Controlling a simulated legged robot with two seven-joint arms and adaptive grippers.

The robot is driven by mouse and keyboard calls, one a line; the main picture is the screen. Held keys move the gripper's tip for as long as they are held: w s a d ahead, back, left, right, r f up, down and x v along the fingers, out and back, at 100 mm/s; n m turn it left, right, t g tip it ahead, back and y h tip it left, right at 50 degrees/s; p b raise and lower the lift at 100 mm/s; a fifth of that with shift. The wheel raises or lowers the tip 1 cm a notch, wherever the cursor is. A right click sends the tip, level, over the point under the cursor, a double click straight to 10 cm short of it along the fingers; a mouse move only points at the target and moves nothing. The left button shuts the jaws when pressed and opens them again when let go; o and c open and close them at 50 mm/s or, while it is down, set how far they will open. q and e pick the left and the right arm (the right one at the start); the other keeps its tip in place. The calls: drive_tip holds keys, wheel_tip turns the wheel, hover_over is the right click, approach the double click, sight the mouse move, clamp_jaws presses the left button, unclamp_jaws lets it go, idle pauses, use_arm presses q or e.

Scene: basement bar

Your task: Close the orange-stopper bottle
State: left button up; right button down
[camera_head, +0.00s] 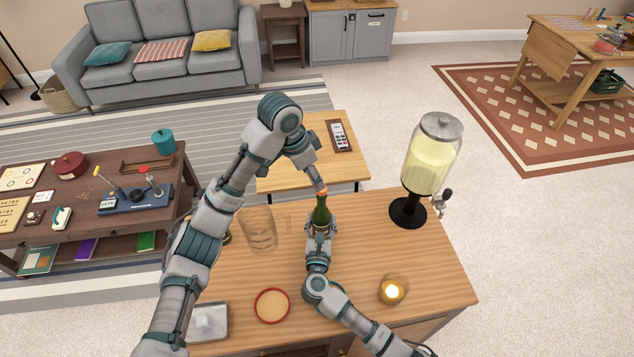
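A dark green bottle (320,215) stands upright on the wooden counter (425,262). My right gripper (320,230), whose arm comes in from the lower right, is shut around the bottle's body. My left arm reaches over from the left, and its gripper (321,188) points down at the bottle's mouth. A small orange stopper (322,193) shows at the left gripper's tips, directly above the bottle neck. The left fingers appear closed on it. Whether the stopper touches or sits in the mouth is too small to tell.
A glass drink dispenser (431,155) stands at the counter's back right. A lit candle (393,290), a round red-rimmed coaster (272,306), a clear glass (258,230) and a grey tray (208,322) are around the arms. The counter's right middle is clear.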

use_arm(q)
drive_tip(key=v, duration=0.6)
use_arm(e)
drive_tip(key=shift+c, duration=1.1)
unclamp_jaws()
drive_tip(key=s, duration=1.2)
drive_tip(key=shift+a, duration=0.4)
use_arm(q)
drive_tip(key=shift+r, duration=0.1)
